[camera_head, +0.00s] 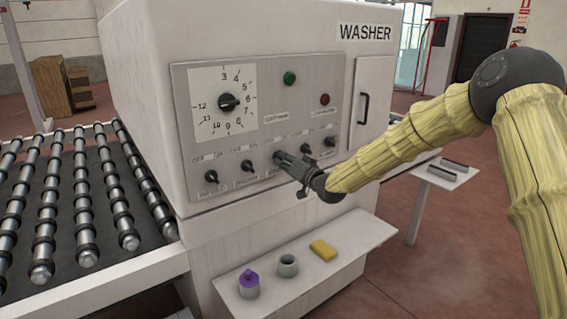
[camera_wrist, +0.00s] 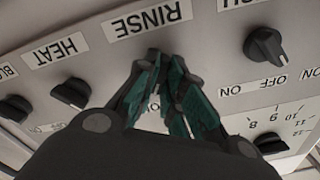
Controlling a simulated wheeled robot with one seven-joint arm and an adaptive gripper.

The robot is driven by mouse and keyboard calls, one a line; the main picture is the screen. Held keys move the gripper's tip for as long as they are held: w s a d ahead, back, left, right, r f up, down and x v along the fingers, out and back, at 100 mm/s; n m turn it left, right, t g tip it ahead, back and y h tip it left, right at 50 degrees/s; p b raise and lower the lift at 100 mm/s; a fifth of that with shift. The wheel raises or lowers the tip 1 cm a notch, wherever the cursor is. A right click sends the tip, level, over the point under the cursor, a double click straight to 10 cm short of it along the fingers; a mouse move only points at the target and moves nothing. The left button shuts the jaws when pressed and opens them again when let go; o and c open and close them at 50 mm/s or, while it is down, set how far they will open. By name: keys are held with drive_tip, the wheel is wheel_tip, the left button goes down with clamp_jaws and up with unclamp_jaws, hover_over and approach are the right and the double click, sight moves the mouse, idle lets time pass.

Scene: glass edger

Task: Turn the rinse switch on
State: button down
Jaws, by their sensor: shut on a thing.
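The washer's grey control panel (camera_head: 270,100) faces me in the head view, with a row of black rotary switches along its lower part. My gripper (camera_head: 279,158) reaches in from the right to the middle switch of the row. In the wrist view the picture is upside down, and the RINSE label (camera_wrist: 147,24) is just beyond my gripper's green fingertips (camera_wrist: 160,58). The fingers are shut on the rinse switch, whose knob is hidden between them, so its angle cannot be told. Part of an ON label shows between the fingers.
The neighbouring HEAT switch (camera_wrist: 72,93) and another black switch (camera_wrist: 265,45) flank my fingers closely. A large dial (camera_head: 229,102) sits above left. A shelf (camera_head: 345,250) below holds a purple-topped container (camera_head: 249,285), a grey cup (camera_head: 288,266) and a yellow sponge (camera_head: 323,250).

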drive_tip(key=shift+m, duration=0.4)
drive_tip(key=c, duration=1.5)
unclamp_jaws()
drive_tip(key=shift+d, duration=0.1)
drive_tip(key=v, duration=1.2)
